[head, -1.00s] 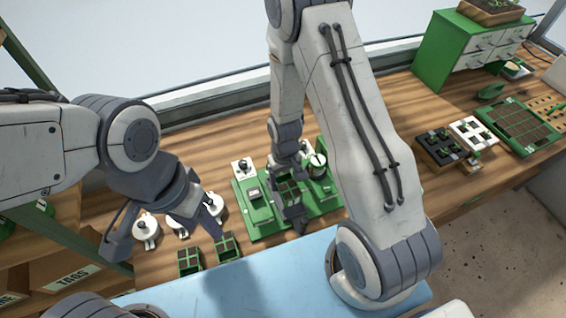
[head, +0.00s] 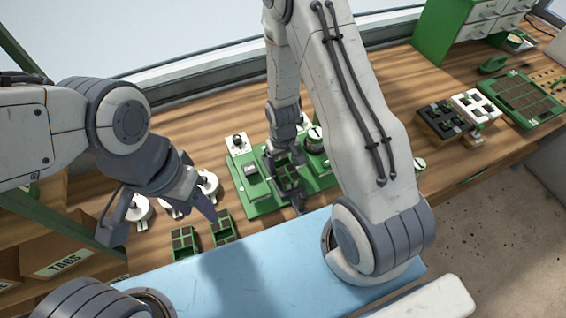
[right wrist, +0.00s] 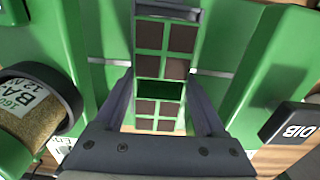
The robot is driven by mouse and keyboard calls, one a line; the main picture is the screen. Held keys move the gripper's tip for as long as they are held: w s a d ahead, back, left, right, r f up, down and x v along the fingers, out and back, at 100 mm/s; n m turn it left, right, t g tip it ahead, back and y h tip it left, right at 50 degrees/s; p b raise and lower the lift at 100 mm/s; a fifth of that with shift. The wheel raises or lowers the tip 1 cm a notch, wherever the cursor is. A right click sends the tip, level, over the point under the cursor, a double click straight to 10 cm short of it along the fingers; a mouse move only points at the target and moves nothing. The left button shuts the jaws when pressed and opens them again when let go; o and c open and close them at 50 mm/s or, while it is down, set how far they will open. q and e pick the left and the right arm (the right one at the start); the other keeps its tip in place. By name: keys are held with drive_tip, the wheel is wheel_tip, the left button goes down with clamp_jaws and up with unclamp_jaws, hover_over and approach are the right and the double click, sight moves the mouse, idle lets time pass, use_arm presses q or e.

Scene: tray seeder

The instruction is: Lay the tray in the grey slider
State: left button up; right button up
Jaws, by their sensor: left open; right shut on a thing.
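My right gripper (head: 287,186) is shut on a small green tray (head: 289,176) with dark cells, over the green machine (head: 265,208). In the right wrist view the held tray (right wrist: 165,52) lies lengthwise between the fingers of my right gripper (right wrist: 163,100). A grey bar (right wrist: 168,12) shows at the tray's far end; I cannot tell whether it is the grey slider or whether the tray rests on it. My left gripper (head: 160,216) is open and empty, above the table near two other green trays (head: 183,243) (head: 222,228).
A seed jar (right wrist: 38,105) stands left of the tray in the right wrist view, and a dark block marked DIB (right wrist: 291,133) is at right. White round pieces (head: 138,211) stand near my left gripper.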

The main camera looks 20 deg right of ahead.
drive_tip(key=shift+s, duration=0.1)
idle(0.7)
drive_tip(key=o, duration=1.5)
wheel_tip(320, 180, up, 9)
drive_tip(key=p, duration=0.7)
